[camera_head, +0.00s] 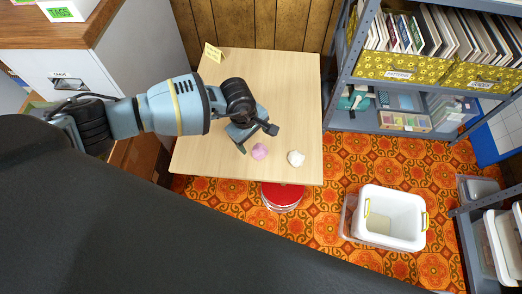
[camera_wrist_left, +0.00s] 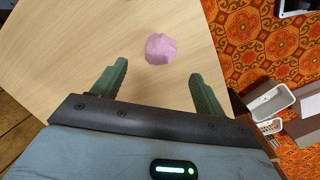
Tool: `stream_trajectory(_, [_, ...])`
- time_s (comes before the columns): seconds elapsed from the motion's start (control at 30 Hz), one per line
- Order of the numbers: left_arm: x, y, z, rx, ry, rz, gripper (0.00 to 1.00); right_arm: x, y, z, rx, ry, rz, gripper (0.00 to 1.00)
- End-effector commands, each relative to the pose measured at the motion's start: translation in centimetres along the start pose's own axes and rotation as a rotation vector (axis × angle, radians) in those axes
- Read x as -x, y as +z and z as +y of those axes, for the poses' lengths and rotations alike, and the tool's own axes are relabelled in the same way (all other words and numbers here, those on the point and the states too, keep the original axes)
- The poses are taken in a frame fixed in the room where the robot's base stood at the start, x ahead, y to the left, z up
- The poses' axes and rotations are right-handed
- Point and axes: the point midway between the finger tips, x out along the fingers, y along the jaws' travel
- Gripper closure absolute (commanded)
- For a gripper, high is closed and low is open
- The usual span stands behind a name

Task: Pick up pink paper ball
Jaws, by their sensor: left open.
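The pink paper ball (camera_head: 259,151) lies on the light wooden table (camera_head: 285,85), near its front edge. It also shows in the left wrist view (camera_wrist_left: 160,48), a little beyond my fingertips and roughly midway between them. My left gripper (camera_head: 257,140) is over the table just beside the ball; in the left wrist view its two green fingers (camera_wrist_left: 159,80) are spread apart with nothing between them. My right gripper is not in view.
A white paper ball (camera_head: 296,158) lies to the right of the pink one. A red round stool (camera_head: 282,194) is below the table's front edge. A white bin (camera_head: 393,212) stands on the orange patterned floor. Grey shelves (camera_head: 345,80) stand to the right.

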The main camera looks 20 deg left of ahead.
Motion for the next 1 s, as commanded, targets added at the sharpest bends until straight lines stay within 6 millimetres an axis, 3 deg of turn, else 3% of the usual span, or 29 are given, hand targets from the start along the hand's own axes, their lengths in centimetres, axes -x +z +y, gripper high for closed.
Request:
stream_trajectory(0.2, [-2.3,0.2,-0.1,0.001,-0.001,-0.003,0.27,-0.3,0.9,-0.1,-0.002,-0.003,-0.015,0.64])
stream_trajectory(0.4, [-2.8,0.2,0.0,0.001,0.0,-0.004,0.27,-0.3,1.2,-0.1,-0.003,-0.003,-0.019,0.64])
stream_trajectory(0.7, [-6.9,0.4,0.0,0.002,-0.002,-0.006,0.27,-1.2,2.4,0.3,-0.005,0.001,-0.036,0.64])
stream_trajectory(1.0, [-7.5,0.4,0.1,0.002,0.0,-0.005,0.27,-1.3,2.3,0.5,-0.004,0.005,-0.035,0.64])
